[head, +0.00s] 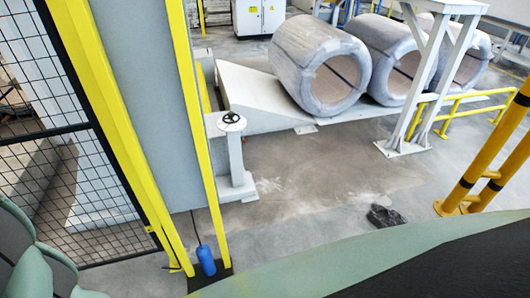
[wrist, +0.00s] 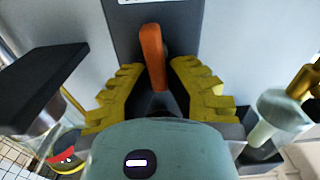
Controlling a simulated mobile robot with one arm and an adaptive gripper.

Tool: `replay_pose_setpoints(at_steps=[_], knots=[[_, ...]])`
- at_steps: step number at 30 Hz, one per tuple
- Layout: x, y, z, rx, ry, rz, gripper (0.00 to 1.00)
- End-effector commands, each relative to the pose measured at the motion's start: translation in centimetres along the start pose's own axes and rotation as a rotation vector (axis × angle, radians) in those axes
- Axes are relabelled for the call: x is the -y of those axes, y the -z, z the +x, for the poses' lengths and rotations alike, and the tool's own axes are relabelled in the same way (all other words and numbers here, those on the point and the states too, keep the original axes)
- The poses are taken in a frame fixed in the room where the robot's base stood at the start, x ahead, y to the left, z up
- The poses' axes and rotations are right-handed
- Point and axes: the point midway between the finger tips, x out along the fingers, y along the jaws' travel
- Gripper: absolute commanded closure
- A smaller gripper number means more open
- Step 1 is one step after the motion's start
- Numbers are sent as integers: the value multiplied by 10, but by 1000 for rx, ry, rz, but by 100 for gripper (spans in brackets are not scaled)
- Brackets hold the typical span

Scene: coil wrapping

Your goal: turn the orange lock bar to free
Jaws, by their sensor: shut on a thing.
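The orange lock bar (wrist: 152,50) stands nearly upright in the wrist view, in front of a dark grey plate (wrist: 185,25). My gripper (wrist: 157,75) has its two yellow ribbed fingers on either side of the bar and is shut on it. The bar's lower end is hidden between the fingers and behind the wrist housing. The head view shows neither the lock bar nor my gripper.
In the head view, a yellow-edged grey post (head: 145,100) and a mesh fence (head: 75,150) stand at left. A handwheel stand (head: 236,150) is beyond. Wrapped coils (head: 318,62) lie behind. Yellow bollards (head: 485,165) stand at right. The middle floor is mostly clear.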

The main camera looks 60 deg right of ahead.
Motion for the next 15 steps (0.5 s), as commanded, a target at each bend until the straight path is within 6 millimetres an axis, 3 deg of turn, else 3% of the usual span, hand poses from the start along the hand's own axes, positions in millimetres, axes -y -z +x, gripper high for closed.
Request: replay_pose_setpoints(at_steps=[15], knots=[[11, -9, 0, -4, 3, -457, 100]])
